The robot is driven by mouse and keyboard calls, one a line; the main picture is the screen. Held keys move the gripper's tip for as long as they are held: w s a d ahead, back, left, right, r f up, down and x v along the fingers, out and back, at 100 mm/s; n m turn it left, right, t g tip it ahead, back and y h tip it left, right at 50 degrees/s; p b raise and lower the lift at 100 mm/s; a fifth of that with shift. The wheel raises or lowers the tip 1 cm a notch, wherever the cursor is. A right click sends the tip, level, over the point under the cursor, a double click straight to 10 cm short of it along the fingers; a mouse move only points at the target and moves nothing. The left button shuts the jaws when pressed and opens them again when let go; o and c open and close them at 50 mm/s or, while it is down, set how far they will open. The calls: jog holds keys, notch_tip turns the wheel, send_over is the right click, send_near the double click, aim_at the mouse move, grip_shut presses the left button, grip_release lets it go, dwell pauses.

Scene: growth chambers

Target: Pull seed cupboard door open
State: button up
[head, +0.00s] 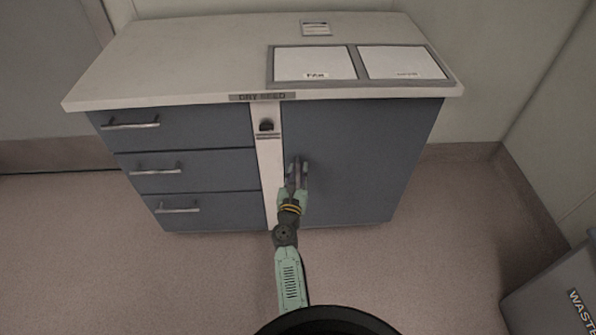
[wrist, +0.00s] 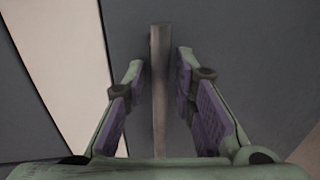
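The seed cupboard door (head: 358,150) is the blue-grey panel on the right half of the cabinet, under the "DRY SEED" label (head: 262,97). It looks closed. Its upright bar handle (wrist: 159,85) runs between the two fingers of my gripper (wrist: 157,90) in the wrist view. The fingers stand apart on both sides of the handle, with a visible gap on each side. In the head view my gripper (head: 298,172) is at the door's left edge and hides most of the handle.
Three drawers with bar handles (head: 155,170) fill the cabinet's left half. The countertop (head: 190,60) holds two white panels (head: 314,62). A waste bin (head: 560,290) stands at lower right. The floor before the door is clear.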

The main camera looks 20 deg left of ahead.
grip_shut()
dwell(0.6)
